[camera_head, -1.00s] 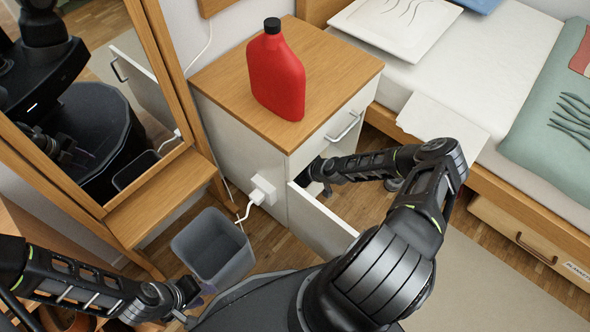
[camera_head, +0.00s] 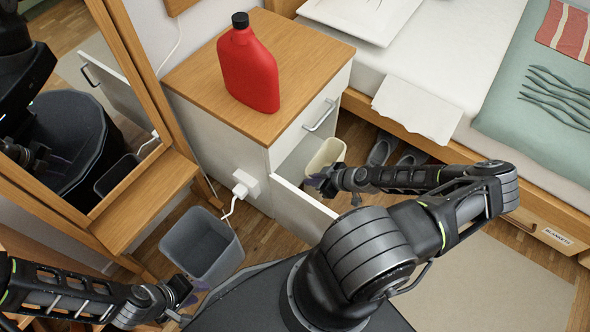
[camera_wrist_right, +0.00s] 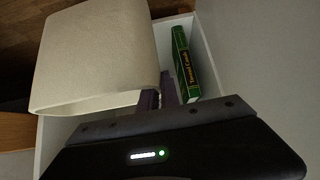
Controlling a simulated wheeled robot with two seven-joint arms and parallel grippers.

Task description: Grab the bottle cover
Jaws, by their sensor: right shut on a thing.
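The cream, hollow bottle cover (camera_head: 327,153) is in my right gripper (camera_head: 319,181), just above the open lower drawer (camera_head: 303,208) of the nightstand. In the right wrist view the cover (camera_wrist_right: 95,55) fills the upper left, tilted, and the purple fingers (camera_wrist_right: 157,98) are shut on its edge. The red bottle (camera_head: 249,68) with a black cap stands upright on the nightstand top. My left gripper (camera_head: 193,298) is low at the left, beside the grey bin; its fingers are too small and covered to tell open or shut.
A green book (camera_wrist_right: 185,65) lies in the drawer. The grey bin (camera_head: 203,247) stands on the floor left of the nightstand (camera_head: 190,75). A mirror frame (camera_head: 150,205) is at the left, the bed (camera_head: 440,60) at the right. Slippers (camera_head: 396,158) lie by the bed. The nightstand top has free room around the bottle.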

